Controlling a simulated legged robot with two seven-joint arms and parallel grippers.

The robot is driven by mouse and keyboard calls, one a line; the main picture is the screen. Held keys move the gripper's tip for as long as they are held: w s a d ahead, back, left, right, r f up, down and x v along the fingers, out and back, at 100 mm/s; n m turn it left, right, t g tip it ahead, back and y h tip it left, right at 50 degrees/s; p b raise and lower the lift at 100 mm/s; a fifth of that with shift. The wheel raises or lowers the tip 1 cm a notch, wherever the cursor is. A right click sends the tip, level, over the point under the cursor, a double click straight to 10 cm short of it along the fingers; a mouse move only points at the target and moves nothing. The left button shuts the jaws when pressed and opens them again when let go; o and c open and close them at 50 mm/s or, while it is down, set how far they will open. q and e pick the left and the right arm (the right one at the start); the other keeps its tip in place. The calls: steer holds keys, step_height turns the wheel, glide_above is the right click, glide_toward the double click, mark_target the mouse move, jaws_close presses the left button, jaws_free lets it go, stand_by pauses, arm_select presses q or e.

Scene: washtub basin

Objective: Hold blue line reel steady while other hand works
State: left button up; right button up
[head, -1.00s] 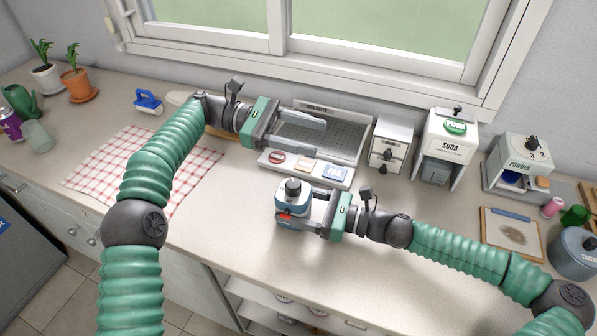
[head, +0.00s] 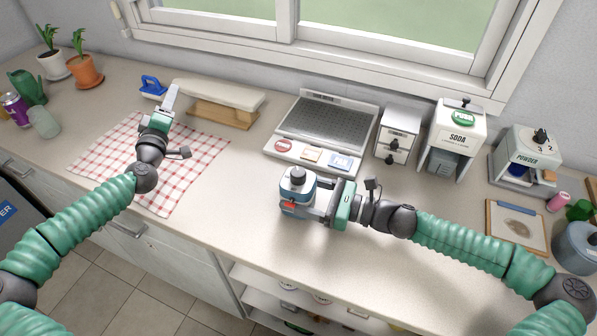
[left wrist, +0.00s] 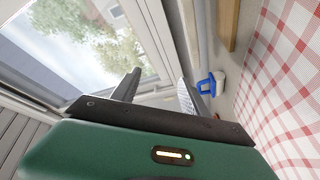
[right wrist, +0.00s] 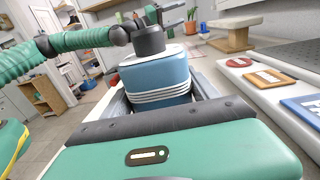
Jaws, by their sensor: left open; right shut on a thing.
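The blue line reel (head: 297,194) stands upright on the counter in front of the dish-rack-like unit. It has a black knob on a white top, and pale line wraps its blue body in the right wrist view (right wrist: 156,82). My right gripper (head: 312,205) is shut on the reel from the right, with a finger along each side. My left gripper (head: 171,100) is open and empty, at the far end of the checked cloth near a blue-handled brush (head: 152,87). The brush also shows beyond the open fingers in the left wrist view (left wrist: 211,87).
A red-checked cloth (head: 160,185) lies on the left of the counter. Behind it stands an ironing-board-like stand (head: 222,112). A grey panel unit (head: 325,128), small drawer box (head: 398,138), soda dispenser (head: 455,140) and powder dispenser (head: 525,155) line the back. The counter left of the reel is clear.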

arm_select(q)
steer(key=s+d+f+m+g+h, duration=0.2)
steer(key=s+d+m+g+h, duration=0.1)
steer(key=s+d+m+h, duration=0.95)
steer(key=m+g+h, duration=0.3)
steer(key=m+g, duration=0.3)
steer(key=m, duration=0.5)
glide_toward(292, 177)
steer(key=shift+g, duration=0.3)
steer(key=x, duration=1.1)
steer(key=shift+w+d, duration=0.15)
steer(key=shift+w, duration=0.15)
steer(key=shift+w+d+r, duration=0.1)
steer(key=shift+w+d, duration=0.05)
jaws_close()
